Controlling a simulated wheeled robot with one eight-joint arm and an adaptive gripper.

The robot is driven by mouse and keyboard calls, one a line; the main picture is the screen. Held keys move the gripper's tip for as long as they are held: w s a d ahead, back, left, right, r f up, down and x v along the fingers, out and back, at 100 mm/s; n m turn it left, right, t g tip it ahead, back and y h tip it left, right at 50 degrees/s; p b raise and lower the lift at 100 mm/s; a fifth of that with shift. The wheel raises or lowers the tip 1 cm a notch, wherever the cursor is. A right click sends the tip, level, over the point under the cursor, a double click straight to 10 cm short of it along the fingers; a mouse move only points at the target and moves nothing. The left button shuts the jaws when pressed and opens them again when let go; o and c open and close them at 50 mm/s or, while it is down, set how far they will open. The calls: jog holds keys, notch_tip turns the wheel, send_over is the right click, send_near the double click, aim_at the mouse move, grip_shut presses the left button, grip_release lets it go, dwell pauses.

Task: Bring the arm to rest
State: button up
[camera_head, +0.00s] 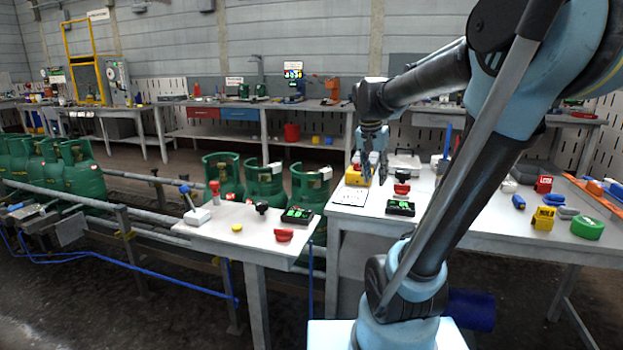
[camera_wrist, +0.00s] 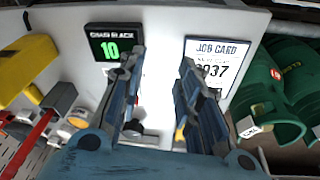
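My gripper (camera_head: 376,168) hangs fingers-down above the back left of the right-hand table (camera_head: 460,236). In the wrist view, its two blue fingers (camera_wrist: 162,62) are apart with nothing between them. A job card (camera_wrist: 217,62) lies below the right finger, and a black display (camera_wrist: 110,43) with a green 10 lies beyond the left finger. My arm is raised and bent, crossing the right half of the head view and hiding part of the table.
A yellow box (camera_head: 357,177) sits near my gripper. A red-and-black knob (camera_head: 402,183) and a black display (camera_head: 400,208) are close by. Green cylinders (camera_head: 310,187) stand on the conveyor to the left. A smaller table (camera_head: 250,228) holds levers and buttons. Tools clutter the right side.

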jog(key=s+f+n+y, duration=0.2)
jog(key=s+f+n, duration=0.4)
jog(key=s+f, duration=1)
jog(key=s, duration=0.3)
jog(key=shift+a+f, duration=0.25)
jog(key=shift+f, duration=0.1)
jog(key=shift+w+f, duration=0.2)
jog(key=shift+w, duration=0.3)
jog(key=shift+o, duration=0.2)
